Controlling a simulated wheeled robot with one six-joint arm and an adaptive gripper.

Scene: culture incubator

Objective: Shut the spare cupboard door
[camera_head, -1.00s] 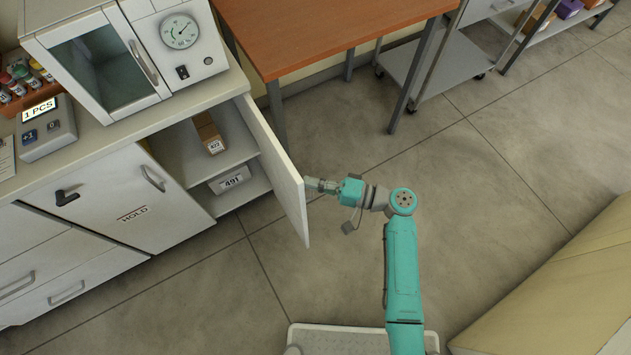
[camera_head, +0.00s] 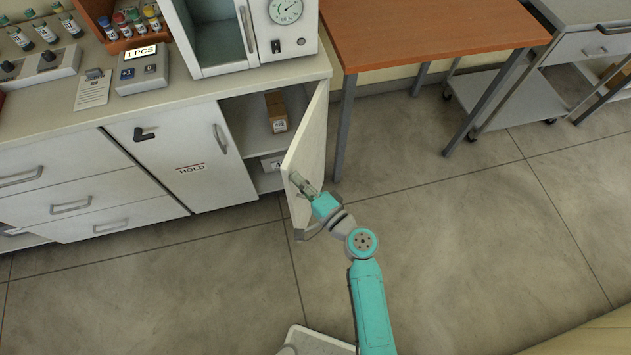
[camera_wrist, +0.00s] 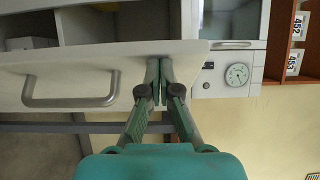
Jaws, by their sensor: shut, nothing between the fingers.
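The spare cupboard door (camera_head: 311,140) is a white panel standing partly open at the right end of the counter unit, hinged on its right side. In the wrist view its outer face (camera_wrist: 90,65) fills the left and centre, with a grey bar handle (camera_wrist: 70,103) left of my fingers. My gripper (camera_head: 297,179) is shut and empty. Its fingertips (camera_wrist: 160,64) are at the door's outer face, near the top edge and right of the handle; they appear to touch it.
Inside the cupboard are a brown box (camera_head: 277,112) and a partly hidden white box (camera_head: 271,164). The neighbouring HOLD door (camera_head: 178,150) is shut. An orange-topped table (camera_head: 420,30) stands to the right. The floor (camera_head: 450,240) at right is clear.

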